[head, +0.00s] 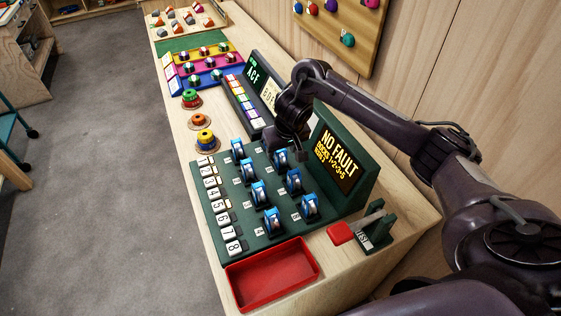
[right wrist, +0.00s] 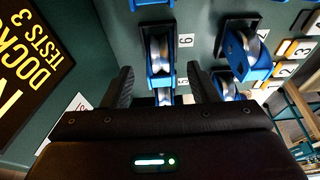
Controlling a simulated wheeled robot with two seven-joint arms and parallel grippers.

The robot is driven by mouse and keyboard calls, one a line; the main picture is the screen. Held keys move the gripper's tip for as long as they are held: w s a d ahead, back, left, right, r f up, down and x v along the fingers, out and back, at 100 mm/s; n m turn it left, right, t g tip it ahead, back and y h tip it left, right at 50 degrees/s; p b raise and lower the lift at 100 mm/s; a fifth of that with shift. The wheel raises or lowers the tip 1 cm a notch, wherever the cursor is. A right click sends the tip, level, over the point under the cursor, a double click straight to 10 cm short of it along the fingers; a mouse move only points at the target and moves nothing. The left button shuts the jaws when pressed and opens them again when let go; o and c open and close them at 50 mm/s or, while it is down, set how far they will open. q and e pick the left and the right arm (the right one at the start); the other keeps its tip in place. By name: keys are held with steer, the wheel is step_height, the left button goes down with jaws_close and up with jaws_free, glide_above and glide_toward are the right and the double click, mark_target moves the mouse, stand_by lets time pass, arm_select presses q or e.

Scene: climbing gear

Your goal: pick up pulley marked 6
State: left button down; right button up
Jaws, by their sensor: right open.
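Several blue pulleys with silver wheels stand in two columns on a dark green board (head: 233,207). My right gripper (head: 292,157) is above the far end of the right column. In the right wrist view its two fingers (right wrist: 160,82) are apart, on either side of a blue pulley (right wrist: 159,50) that shows beyond the tips. A small white label that looks like a 6 (right wrist: 183,69) lies beside that pulley. I cannot tell whether the fingers touch it. Another blue pulley (right wrist: 247,52) is to the right in that view. My left gripper is not in view.
A dark sign reading NO FAULT (head: 338,159) stands behind the board. Numbered white keys (head: 220,218) line its left edge. Coloured racks and stacked rings (head: 205,139) stand farther along.

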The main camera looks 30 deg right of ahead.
mark_target(280, 154)
steer(key=x, duration=0.3)
steer(key=shift+w+f, duration=0.15)
steer(key=shift+w, duration=0.05)
steer(key=shift+c, duration=0.2)
steer(key=c, duration=0.9)
steer(key=shift+c, duration=0.8)
